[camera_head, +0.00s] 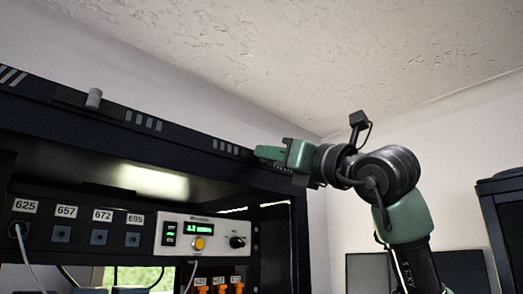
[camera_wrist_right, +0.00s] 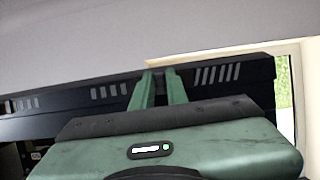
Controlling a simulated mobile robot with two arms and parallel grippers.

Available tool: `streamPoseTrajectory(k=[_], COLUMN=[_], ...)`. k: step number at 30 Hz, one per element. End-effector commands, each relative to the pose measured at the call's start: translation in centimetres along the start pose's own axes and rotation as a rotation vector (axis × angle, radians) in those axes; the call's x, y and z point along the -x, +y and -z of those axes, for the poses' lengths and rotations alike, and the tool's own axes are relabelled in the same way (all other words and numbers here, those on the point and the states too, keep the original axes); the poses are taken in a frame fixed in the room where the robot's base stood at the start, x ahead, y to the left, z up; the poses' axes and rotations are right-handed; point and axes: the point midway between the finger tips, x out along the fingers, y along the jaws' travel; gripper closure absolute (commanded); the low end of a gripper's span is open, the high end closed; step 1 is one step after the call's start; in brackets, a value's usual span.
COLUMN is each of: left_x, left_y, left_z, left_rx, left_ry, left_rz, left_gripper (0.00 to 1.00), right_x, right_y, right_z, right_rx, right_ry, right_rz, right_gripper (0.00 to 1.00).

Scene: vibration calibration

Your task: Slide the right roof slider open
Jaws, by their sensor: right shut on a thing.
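The black cabinet roof (camera_head: 160,142) runs along its top edge with several groups of pale vent slots. A grey knob, the left roof slider (camera_head: 94,98), stands up near the left end of the roof. My right gripper (camera_head: 258,152) is at the right part of the roof edge, with its green fingers pointing left. In the wrist view my right gripper (camera_wrist_right: 160,75) has its two fingertips close together around the right roof slider knob, which is mostly hidden between them. Slots lie on both sides of the fingertips. My left gripper is not in view.
Below the roof is a panel with a white control box (camera_head: 203,237) showing a green display, and numbered sockets (camera_head: 80,232) to its left. A dark cabinet (camera_head: 505,225) stands at the far right. The space above the roof is clear.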

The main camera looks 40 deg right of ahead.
Motion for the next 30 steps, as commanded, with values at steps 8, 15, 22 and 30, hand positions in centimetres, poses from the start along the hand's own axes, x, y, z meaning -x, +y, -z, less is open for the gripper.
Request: streamPoseTrajectory(k=[8, 15, 22, 30], left_x=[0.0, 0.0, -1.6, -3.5], left_y=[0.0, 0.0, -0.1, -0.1], left_z=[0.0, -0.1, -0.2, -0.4], left_rx=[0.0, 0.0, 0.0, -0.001], left_ry=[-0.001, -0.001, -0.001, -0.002], left_rz=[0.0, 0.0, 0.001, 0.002], left_gripper=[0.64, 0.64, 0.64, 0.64], right_x=[0.0, 0.1, 2.4, 6.7], right_y=[-0.1, 0.0, -0.1, -0.3], right_z=[-0.2, -0.1, 0.2, 0.2], right_rx=[-0.001, 0.0, 0.0, -0.001], right_ry=[-0.003, -0.003, -0.007, -0.005], right_rz=[0.003, 0.001, 0.002, 0.004], right_gripper=[0.64, 0.64, 0.64, 0.64])
